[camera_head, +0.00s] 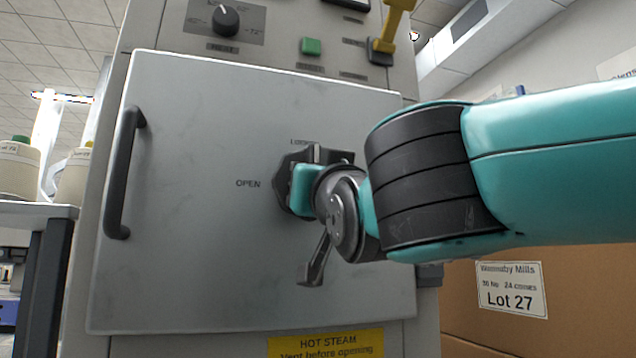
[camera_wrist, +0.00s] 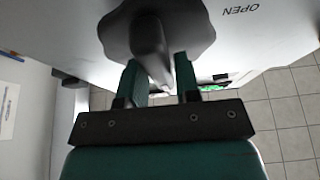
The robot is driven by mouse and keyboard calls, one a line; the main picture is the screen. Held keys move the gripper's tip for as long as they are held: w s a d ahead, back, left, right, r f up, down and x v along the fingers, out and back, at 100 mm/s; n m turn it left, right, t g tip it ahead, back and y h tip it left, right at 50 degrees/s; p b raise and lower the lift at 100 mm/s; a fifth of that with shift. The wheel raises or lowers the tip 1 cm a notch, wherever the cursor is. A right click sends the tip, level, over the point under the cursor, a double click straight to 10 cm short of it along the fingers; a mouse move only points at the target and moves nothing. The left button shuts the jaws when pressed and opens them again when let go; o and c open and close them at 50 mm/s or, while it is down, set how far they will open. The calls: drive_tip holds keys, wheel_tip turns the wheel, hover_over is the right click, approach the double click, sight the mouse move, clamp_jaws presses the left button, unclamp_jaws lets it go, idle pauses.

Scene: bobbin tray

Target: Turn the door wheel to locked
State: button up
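The door wheel (camera_head: 290,168) is a dark lobed knob on the grey door (camera_head: 190,130), partly hidden behind my gripper in the head view. The word OPEN is printed to its left, and a partly covered label starting "LOCK" is above it. My gripper (camera_head: 308,188) is at the wheel. In the wrist view, the wheel (camera_wrist: 195,25) has a raised grip bar reaching between the two fingers of my gripper (camera_wrist: 160,75). The fingers stand apart on either side of the bar, with what looks like a small gap. Which label the wheel points to is unclear.
A black door handle (camera_head: 121,175) is on the door's left side. Above are a dial (camera_head: 226,20), a green button (camera_head: 311,46) and a yellow lever (camera_head: 391,28). A cardboard box (camera_head: 580,285) stands at the right, and a shelf with thread cones (camera_head: 17,170) at the left.

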drive_tip(key=shift+o, duration=1.3)
